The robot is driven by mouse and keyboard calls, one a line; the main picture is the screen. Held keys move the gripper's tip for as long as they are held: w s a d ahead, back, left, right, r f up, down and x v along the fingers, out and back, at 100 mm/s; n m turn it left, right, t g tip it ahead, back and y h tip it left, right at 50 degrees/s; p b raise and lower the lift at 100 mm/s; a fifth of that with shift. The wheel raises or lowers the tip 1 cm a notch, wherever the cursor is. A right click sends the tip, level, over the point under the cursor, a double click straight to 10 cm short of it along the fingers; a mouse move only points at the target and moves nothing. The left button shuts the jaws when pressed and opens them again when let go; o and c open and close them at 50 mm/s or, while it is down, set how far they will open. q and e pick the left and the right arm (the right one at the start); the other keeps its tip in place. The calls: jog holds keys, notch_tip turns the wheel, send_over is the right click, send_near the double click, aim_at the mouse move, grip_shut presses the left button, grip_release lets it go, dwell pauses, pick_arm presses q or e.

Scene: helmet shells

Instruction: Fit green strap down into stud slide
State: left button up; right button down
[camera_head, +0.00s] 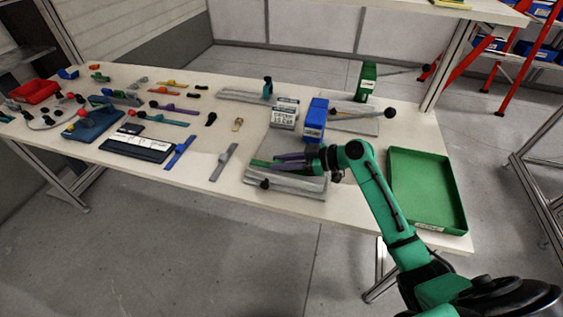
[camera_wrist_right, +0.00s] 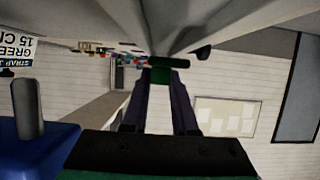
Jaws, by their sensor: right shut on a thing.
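My right gripper (camera_head: 278,161) reaches in from the right, low over a grey fixture (camera_head: 290,184) near the table's front edge. This fixture seems to be the stud slide; its studs are too small to make out. The gripper's purple fingers are shut on the green strap (camera_head: 261,163), whose end shows at the fingertips. In the right wrist view the strap (camera_wrist_right: 159,75) is a dark green piece between the fingertips. Whether it touches the slide I cannot tell. My left gripper is not in view.
A labelled block (camera_head: 285,114) and a blue block (camera_head: 315,117) stand just behind the fixture. A green block (camera_head: 366,80) and a ball-ended lever (camera_head: 388,113) are farther back. A green tray (camera_head: 427,190) lies at right. Several straps and small parts cover the table's left.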

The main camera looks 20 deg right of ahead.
dwell(0.7)
jog(key=shift+f+b, duration=0.4)
jog(key=shift+b, duration=0.15)
jog(key=shift+f+b, duration=0.45)
jog(key=shift+f, duration=0.1)
jog(key=shift+r, duration=0.2)
jog(key=shift+r+p, duration=0.3)
jog(key=shift+r, duration=0.05)
jog(key=shift+b, duration=0.35)
dwell(1.1)
